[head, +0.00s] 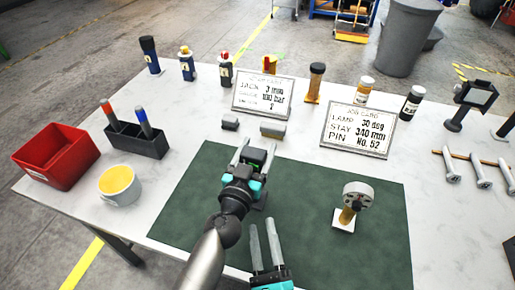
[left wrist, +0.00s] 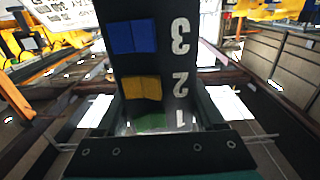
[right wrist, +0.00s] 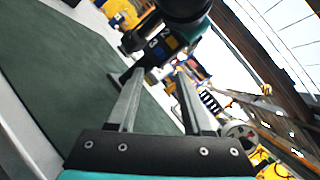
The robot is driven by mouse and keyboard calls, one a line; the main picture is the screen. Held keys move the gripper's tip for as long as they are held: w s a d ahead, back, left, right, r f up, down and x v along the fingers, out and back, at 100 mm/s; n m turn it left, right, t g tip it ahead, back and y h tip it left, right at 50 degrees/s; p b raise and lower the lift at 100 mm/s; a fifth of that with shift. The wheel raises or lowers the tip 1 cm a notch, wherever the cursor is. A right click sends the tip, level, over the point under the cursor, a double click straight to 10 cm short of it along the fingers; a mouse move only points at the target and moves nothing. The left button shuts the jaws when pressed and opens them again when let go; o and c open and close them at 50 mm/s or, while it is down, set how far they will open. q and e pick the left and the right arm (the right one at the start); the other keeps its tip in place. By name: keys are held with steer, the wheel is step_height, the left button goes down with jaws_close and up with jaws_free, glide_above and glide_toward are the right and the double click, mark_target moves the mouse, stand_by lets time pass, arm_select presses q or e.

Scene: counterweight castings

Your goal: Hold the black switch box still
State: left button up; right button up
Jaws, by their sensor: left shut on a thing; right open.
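The black switch box (head: 257,158) stands on the green mat (head: 190,215) near its far edge. In the left wrist view the box (left wrist: 145,68) fills the middle, with a blue switch at 3, a yellow one at 2 and a green one, partly hidden, at 1. My left gripper (head: 254,150) is shut on it, one finger along each side. The box also shows in the right wrist view (right wrist: 158,47), partly behind my left arm. My right gripper (head: 263,223) is open and empty over the mat, nearer than the box and apart from it.
A grey round-headed fixture (head: 357,195) stands on the mat at right. Two job cards (head: 355,131) stand behind the mat. A red bin (head: 57,157), a yellow-lined cup (head: 119,185) and a pen holder (head: 135,140) are at left. The mat's front right is clear.

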arm_select(q)
jaws_close()
